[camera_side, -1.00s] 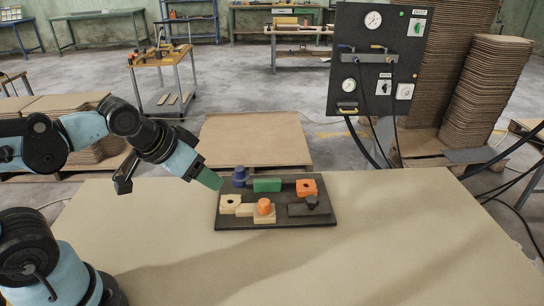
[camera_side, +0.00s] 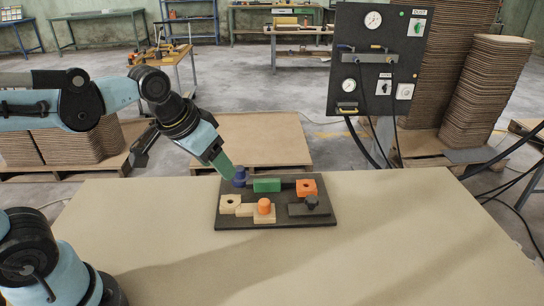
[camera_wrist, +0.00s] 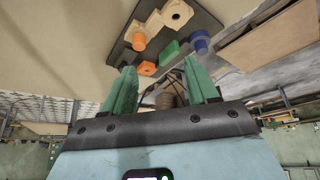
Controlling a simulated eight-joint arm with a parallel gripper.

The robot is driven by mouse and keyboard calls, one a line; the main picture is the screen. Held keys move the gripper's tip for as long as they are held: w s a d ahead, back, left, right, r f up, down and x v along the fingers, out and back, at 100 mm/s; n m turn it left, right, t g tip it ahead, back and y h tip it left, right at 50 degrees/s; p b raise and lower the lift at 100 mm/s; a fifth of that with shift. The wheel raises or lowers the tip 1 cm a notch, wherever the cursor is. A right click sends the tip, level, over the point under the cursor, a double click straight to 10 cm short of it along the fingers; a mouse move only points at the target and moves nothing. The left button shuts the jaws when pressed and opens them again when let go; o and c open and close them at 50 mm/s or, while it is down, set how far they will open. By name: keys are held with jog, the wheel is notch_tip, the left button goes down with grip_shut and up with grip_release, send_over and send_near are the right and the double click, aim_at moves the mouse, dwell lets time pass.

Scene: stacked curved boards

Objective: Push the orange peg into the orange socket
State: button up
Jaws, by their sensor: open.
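The orange peg (camera_side: 264,203) stands upright on a cream block at the front of the black board (camera_side: 230,222). In the wrist view the orange peg (camera_wrist: 139,42) is at upper left. The orange socket (camera_side: 306,188), a square block with a hole on top, sits at the board's back right; it also shows in the wrist view (camera_wrist: 147,68). My gripper (camera_side: 227,168) is above and behind the board's left end, close to the blue peg, apart from the orange peg. Its two green fingers are spread and empty in the wrist view (camera_wrist: 162,88).
A blue peg (camera_side: 240,178) and a green block (camera_side: 267,185) are at the board's back. A cream block with a hole (camera_side: 230,203) is at front left. A dark peg (camera_side: 312,202) on a black block is at front right. The tan table (camera_side: 420,230) around the board is clear.

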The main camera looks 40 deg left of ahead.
jog(key=w+d+g, duration=0.4)
jog(key=w+g, duration=0.1)
jog(key=w, duration=0.3)
send_over(265, 201)
notch_tip(265, 201, down, 7)
jog(key=shift+w+r, duration=0.1)
jog(key=shift+w, duration=0.05)
jog(key=shift+f, duration=2.75)
grip_shut()
